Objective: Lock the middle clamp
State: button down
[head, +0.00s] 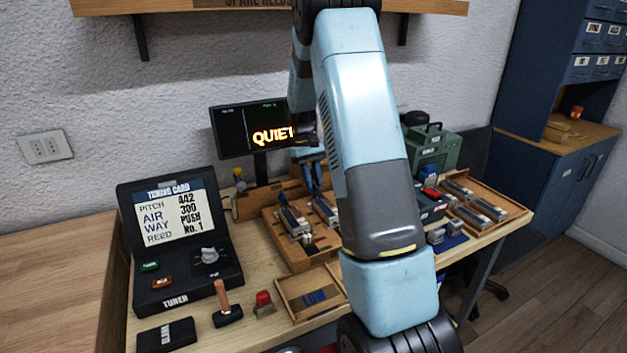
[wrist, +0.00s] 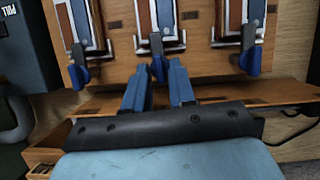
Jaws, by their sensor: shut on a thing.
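A wooden board (wrist: 120,75) carries three metal-framed blocks, each with a grey clamp and a blue handle at its near end. The middle clamp (wrist: 157,40) is in the centre of the wrist view, its blue handle (wrist: 158,68) pointing toward me. My gripper (wrist: 159,70) has its two blue fingers either side of that handle and is shut on it. The left clamp's handle (wrist: 80,74) and right clamp's handle (wrist: 249,62) also show. In the head view my gripper (head: 313,174) is at the board's back, partly hidden by my arm.
A tuning card case (head: 175,225) stands left on the bench. A hammer (head: 226,308) and a LOW tray (head: 310,296) lie in front. A screen reading QUIET (head: 255,132) stands behind. A tray of blocks (head: 490,205) is at right.

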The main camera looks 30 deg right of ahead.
jog(key=shift+f+m, duration=0.1)
jog(key=shift+m, duration=0.4)
jog(key=c, duration=1.2)
grip_release()
jog(key=shift+o, duration=0.2)
jog(key=v, duration=1.3)
jog(key=shift+w+d+r, duration=0.15)
jog(key=shift+d+r, duration=0.15)
